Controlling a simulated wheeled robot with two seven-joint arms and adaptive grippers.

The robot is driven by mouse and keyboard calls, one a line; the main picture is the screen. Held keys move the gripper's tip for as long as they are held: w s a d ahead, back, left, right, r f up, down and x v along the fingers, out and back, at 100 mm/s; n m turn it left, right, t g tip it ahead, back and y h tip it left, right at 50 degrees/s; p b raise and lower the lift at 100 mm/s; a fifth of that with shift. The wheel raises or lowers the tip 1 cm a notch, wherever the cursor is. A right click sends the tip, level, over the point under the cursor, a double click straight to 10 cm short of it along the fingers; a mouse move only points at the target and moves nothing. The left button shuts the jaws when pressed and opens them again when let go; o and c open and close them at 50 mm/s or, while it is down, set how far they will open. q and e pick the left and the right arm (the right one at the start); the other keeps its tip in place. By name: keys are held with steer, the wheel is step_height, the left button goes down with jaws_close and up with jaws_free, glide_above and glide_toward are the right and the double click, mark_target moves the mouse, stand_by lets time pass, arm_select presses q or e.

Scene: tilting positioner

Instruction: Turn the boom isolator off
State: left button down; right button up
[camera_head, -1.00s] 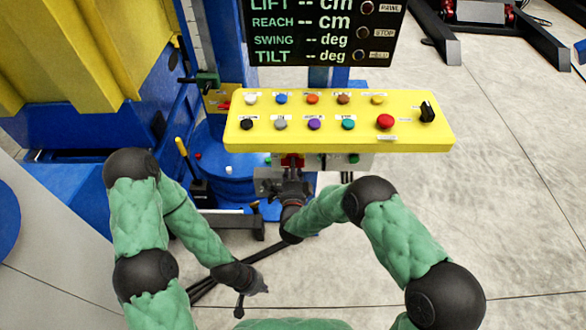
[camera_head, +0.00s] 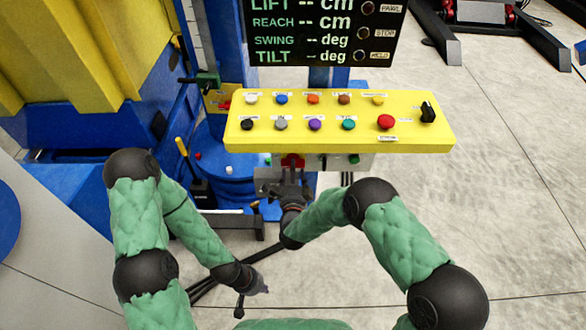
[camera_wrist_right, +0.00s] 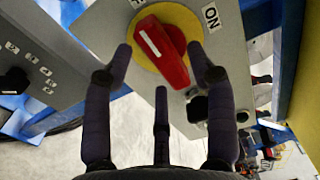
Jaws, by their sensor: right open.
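The boom isolator is a red rotary handle (camera_wrist_right: 165,50) with a white stripe, on a yellow disc (camera_wrist_right: 188,18) on a grey box. An "ON" label (camera_wrist_right: 211,17) sits at the disc's upper right; another label at the top edge is cut off. In the wrist view the handle lies slantwise from upper left to lower right. My right gripper (camera_wrist_right: 161,62) is open, its fingers on either side of the handle; I cannot tell whether they touch it. In the head view the red handle (camera_head: 292,161) shows just beyond this gripper (camera_head: 283,184). My left gripper (camera_head: 254,300) is low, open and empty.
A yellow button panel (camera_head: 300,140) with a red button (camera_head: 386,122) and black knob (camera_head: 428,111) overhangs the grey box. A dark display (camera_head: 325,35) stands behind. A blue drum (camera_head: 232,175) is at left.

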steer(key=s, duration=1)
steer(key=shift+s, duration=0.25)
steer(key=s+d+f+n+g+y+p, duration=0.1)
steer(key=s+d+f+n+g, duration=0.1)
steer(key=d+f+n+g, duration=0.3)
steer(key=s+d+f+n+g+y+p, duration=0.1)
steer(key=f+n+g, duration=0.25)
steer(key=f, duration=0.35)
steer(key=s+d+f+n+g+y, duration=0.1)
steer(key=s+d+f+n+g, duration=0.1)
steer(key=s, duration=0.7)
steer(key=s+d+f+n+g+y+p, duration=0.1)
steer(key=s+d+f+n+g, duration=0.1)
steer(key=s+n+g, duration=0.3)
steer(key=s+g, duration=0.2)
steer(key=s, duration=0.2)
steer(key=shift+s+f+p, duration=0.2)
steer(key=shift+p, duration=0.1)
